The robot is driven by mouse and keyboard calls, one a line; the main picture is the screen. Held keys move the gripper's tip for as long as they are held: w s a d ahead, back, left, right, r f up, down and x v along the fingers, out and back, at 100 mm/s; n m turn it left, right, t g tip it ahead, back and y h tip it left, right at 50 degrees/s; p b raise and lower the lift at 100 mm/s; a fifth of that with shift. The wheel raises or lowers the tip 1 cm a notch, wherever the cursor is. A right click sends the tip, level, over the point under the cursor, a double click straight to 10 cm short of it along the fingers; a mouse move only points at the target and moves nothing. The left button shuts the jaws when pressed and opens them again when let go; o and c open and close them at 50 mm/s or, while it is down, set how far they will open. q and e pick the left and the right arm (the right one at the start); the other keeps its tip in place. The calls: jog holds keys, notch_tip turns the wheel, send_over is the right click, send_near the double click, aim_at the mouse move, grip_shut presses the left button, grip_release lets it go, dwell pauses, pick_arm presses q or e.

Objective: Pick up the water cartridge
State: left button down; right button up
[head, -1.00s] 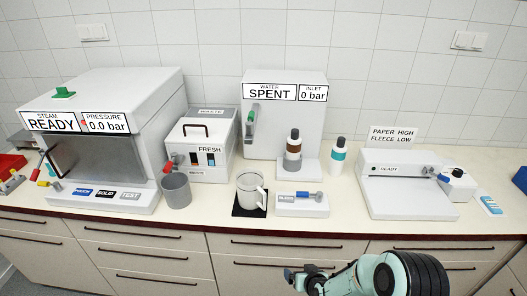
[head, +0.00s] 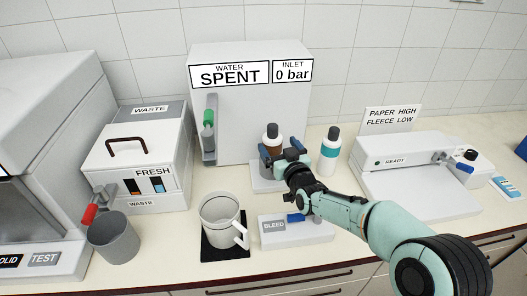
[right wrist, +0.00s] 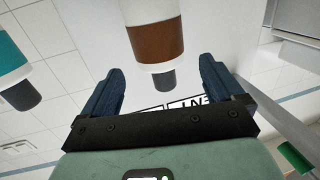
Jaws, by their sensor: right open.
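A white cartridge with a brown band and black cap (head: 271,136) stands upright on the ledge of the water machine (head: 230,110), whose sign reads SPENT. A second white cartridge with a teal band (head: 330,150) stands upright just right of that machine. My right gripper (head: 284,160) is open at the brown-banded cartridge and hides its lower part in the head view. In the right wrist view the brown-banded cartridge (right wrist: 155,42) appears between and beyond the open fingers (right wrist: 160,80); contact cannot be told. The teal-banded cartridge (right wrist: 12,55) shows at the left edge there. My left gripper is not in view.
A white mug (head: 219,212) stands on a black mat near the front. A BLEED block (head: 274,228) with a blue handle lies under my right forearm. A grey cup (head: 113,240), a waste box (head: 140,160) and a READY-labelled machine (head: 415,185) flank the area.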

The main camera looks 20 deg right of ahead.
aim_at(270, 134)
jog(key=shift+w+f, duration=0.15)
jog(key=shift+f, duration=0.05)
jog(key=shift+w+r+p, duration=0.1)
jog(key=shift+w+p, duration=0.2)
jog(key=shift+w, duration=0.8)
jog(key=w, duration=0.2)
jog(key=w+p, duration=0.1)
jog(key=w, duration=0.1)
jog(key=shift+w+d, duration=0.2)
jog(key=shift+w, duration=0.2)
grip_shut()
